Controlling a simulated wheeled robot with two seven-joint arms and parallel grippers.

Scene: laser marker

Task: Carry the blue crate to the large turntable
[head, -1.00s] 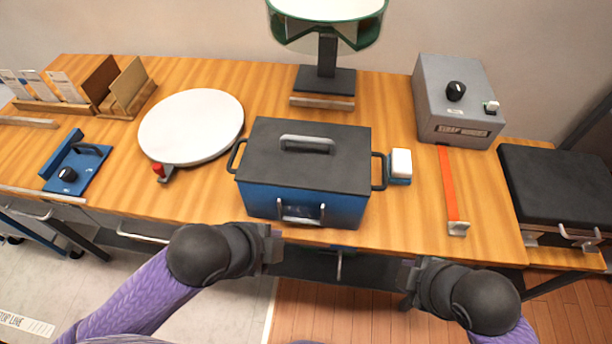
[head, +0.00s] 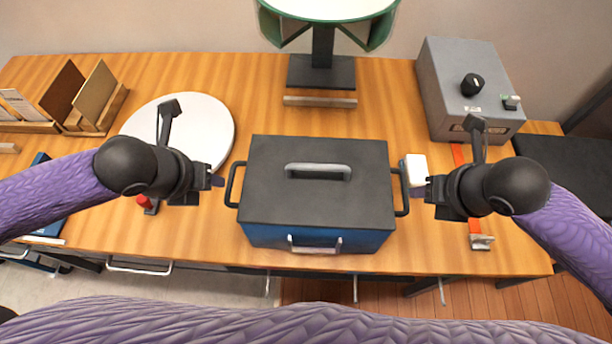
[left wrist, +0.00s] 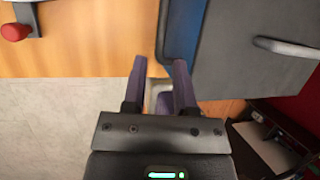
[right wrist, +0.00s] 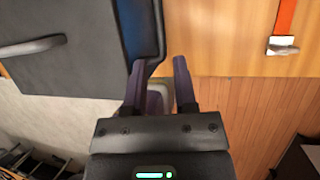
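The blue crate (head: 318,234) has a dark lid with a grey handle (head: 318,171) and stands on the wooden bench, with a black handle on each side. The large turntable (head: 205,118), a white disc, lies to its left, partly hidden by my left arm. My left gripper (head: 217,181) is beside the crate's left handle (head: 236,185); its fingers are apart and empty in the left wrist view (left wrist: 159,65). My right gripper (head: 420,191) is beside the right handle (head: 402,192); its fingers are also apart and empty in the right wrist view (right wrist: 158,65).
A red knob (head: 143,201) sits at the turntable's front edge. A small white-topped block (head: 415,168) is close to the crate's right side. A grey control box (head: 468,90) stands at back right, and a green-rimmed stand (head: 322,70) behind the crate.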

